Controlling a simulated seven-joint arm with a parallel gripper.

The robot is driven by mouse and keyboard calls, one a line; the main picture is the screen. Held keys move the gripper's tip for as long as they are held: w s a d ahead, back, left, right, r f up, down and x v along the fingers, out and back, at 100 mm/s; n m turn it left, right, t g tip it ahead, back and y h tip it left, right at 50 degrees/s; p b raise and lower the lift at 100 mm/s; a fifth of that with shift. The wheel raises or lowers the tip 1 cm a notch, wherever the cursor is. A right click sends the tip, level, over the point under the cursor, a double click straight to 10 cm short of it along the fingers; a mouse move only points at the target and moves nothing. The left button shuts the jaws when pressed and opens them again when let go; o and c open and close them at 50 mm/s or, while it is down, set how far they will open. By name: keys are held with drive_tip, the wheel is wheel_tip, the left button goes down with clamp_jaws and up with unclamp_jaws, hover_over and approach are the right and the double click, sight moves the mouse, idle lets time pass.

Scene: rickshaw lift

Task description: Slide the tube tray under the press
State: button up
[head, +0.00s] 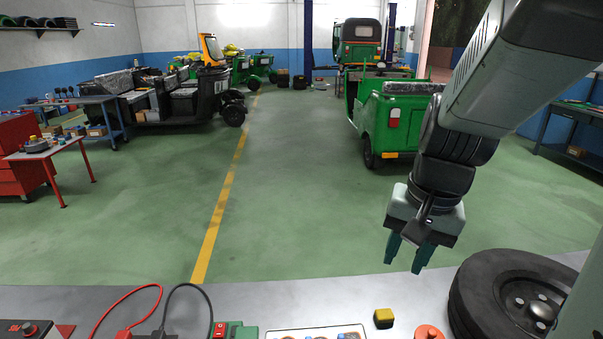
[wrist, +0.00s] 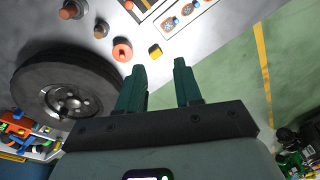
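My gripper (head: 407,258) hangs above the front edge of the grey bench, fingers pointing down. In the wrist view its two green fingers (wrist: 160,78) are apart with nothing between them. A white tray-like panel (head: 272,334) with orange and blue round parts is cut off at the bottom of the head view. It also shows at the top of the wrist view (wrist: 176,38), beyond the fingertips. I cannot tell whether it is the tube tray. I cannot make out a press in either view.
A black wheel (head: 505,298) lies on the bench at right. A yellow block (head: 384,318) and an orange ring (head: 429,332) lie near it. A red and a black cable (head: 196,288) loop at left. Green floor (head: 290,200) and parked rickshaws (head: 395,118) lie beyond the bench.

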drive_tip(key=s+d+f+m+g+y, duration=0.1)
drive_tip(key=d+f+m+g+y, duration=0.2)
drive_tip(key=f, duration=0.6)
drive_tip(key=s+d+f+m, duration=0.25)
drive_tip(key=f+m, duration=0.25)
drive_tip(key=f, duration=0.5)
drive_tip(key=x, duration=1)
drive_tip(key=shift+w+f, duration=0.3)
drive_tip(key=shift+w, duration=0.05)
drive_tip(key=shift+d, duration=0.1)
clamp_jaws()
